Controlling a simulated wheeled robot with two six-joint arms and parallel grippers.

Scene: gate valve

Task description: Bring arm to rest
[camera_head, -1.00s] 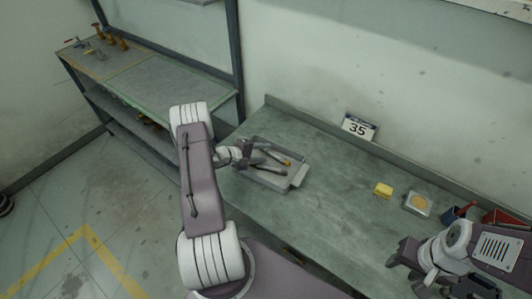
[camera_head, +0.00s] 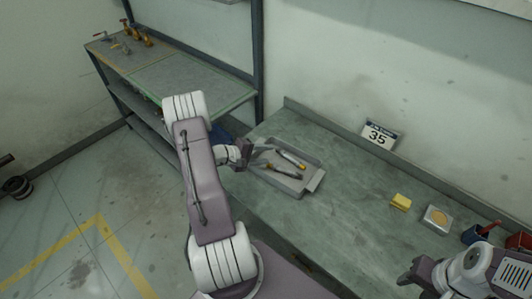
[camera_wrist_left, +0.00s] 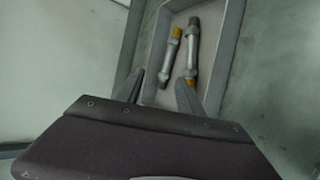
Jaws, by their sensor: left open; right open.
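My left gripper (camera_head: 246,154) is open and empty at the left edge of a grey metal tray (camera_head: 314,181) on the workbench. The tray holds two grey tools with yellow ends: one tool (camera_head: 290,158) and another tool (camera_head: 282,170). In the left wrist view the open fingers (camera_wrist_left: 162,92) are apart at the tray's near side, with one tool (camera_wrist_left: 171,52) and the other tool (camera_wrist_left: 193,48) beyond them.
A shelf unit (camera_head: 185,80) with brass fittings (camera_head: 135,33) stands at the left.

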